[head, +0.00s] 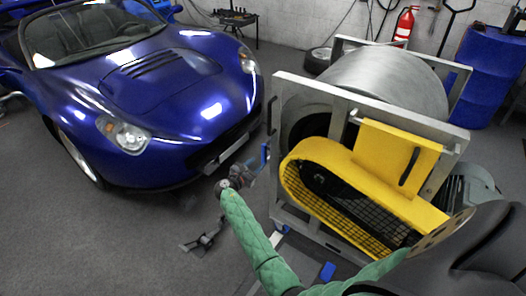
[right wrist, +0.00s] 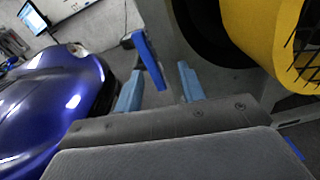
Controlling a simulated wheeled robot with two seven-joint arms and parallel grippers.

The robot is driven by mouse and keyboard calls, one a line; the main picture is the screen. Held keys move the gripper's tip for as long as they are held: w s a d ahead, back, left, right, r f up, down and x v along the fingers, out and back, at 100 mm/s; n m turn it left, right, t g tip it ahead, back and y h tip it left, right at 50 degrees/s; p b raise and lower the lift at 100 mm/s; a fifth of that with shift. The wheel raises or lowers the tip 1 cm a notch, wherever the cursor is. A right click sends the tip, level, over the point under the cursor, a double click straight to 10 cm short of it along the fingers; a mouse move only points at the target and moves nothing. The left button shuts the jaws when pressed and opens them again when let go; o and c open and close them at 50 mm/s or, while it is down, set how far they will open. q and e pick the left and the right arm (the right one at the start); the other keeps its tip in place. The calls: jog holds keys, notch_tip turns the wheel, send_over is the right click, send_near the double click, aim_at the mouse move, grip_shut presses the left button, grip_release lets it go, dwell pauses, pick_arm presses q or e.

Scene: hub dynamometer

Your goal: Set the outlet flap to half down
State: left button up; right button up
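The hub dynamometer is a grey-framed machine (head: 283,85) with a large metal drum and a yellow guard. A dark blue lever (right wrist: 148,58) with a dark pivot end shows at the machine's side in the right wrist view; I cannot tell for sure whether it belongs to the outlet flap. No flap plate can be made out. My right gripper (right wrist: 160,80) is open, its two light blue fingers apart. The lever's lower end shows in the gap between them, with no clear contact. In the head view the right gripper (head: 254,168) is at the machine's left side. My left gripper is out of view.
A blue car (head: 150,90) stands close on the left, its nose near my right gripper. A fire extinguisher (head: 405,24) and a blue barrel (head: 487,70) stand behind the machine. Grey floor (head: 120,240) is clear at the front left.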

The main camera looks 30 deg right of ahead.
aim_at(263, 150)
jog(key=shift+n+t, duration=0.3)
jog(key=shift+n, duration=0.5)
jog(key=w+d, duration=0.1)
jog(key=d, duration=0.1)
jog(key=w+d+r+p, duration=0.1)
jog(key=w+d, duration=0.3)
jog(key=shift+d+r, duration=0.15)
jog(key=shift+d, duration=0.1)
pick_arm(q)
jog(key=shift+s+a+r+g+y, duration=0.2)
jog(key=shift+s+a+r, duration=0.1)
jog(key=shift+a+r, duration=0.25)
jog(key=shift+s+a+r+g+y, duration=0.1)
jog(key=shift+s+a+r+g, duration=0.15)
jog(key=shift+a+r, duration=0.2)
pick_arm(e)
jog(key=shift+w+d, duration=0.25)
jog(key=shift+d, duration=0.2)
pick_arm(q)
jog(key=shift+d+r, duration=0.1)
pick_arm(e)
grip_shut()
